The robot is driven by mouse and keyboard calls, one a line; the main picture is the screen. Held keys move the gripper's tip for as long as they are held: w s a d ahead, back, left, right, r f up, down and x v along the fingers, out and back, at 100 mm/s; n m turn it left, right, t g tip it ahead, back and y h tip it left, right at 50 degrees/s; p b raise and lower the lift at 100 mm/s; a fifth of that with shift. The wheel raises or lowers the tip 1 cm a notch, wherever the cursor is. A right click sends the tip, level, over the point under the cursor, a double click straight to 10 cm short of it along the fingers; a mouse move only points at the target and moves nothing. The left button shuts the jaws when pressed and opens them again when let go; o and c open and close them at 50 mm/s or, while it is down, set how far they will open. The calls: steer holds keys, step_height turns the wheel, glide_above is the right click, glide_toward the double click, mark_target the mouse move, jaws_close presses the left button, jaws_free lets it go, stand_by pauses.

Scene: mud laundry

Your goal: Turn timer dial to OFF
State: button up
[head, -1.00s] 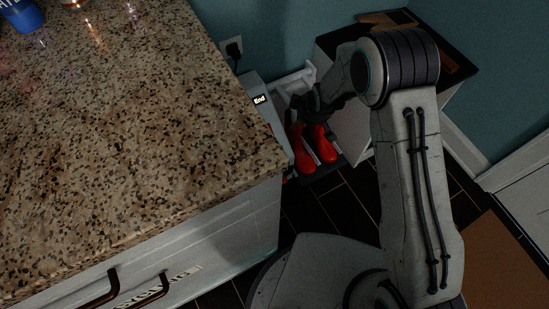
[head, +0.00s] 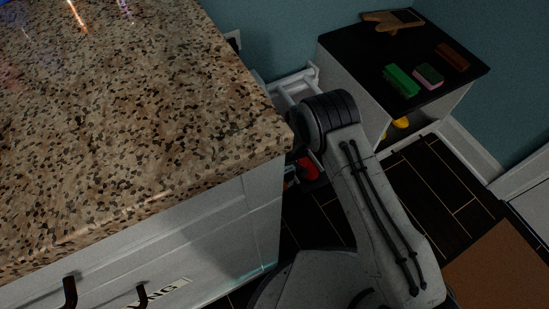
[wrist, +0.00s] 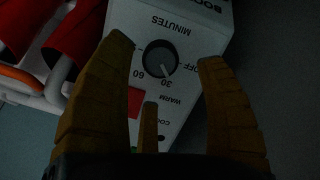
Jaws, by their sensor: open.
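In the wrist view the timer dial (wrist: 160,59) is a round dark knob on a white panel (wrist: 205,25) marked MINUTES, OFF, 60, 30, WARM. Its light pointer mark appears to face the 30 side, away from OFF, which is to the knob's right. My gripper (wrist: 164,52) is open and empty. Its two long yellow-brown fingers stand on either side of the dial, with a third, shorter finger below it. I cannot tell whether any finger touches the panel. In the head view the gripper and dial are hidden behind my arm and the counter corner.
Red boots (wrist: 75,30) on a white rack stand left of the panel; red also shows in the head view (head: 308,169). A granite counter (head: 130,110) fills the left. A black-topped cabinet (head: 365,55) stands behind. Dark floor (head: 430,185) is free at right.

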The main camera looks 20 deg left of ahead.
steer(key=shift+b+x, duration=1)
steer(key=shift+x, duration=0.1)
steer(key=shift+b+x, duration=0.45)
steer(key=shift+x, duration=0.65)
steer(key=shift+c, duration=0.2)
steer(key=c, duration=1.2)
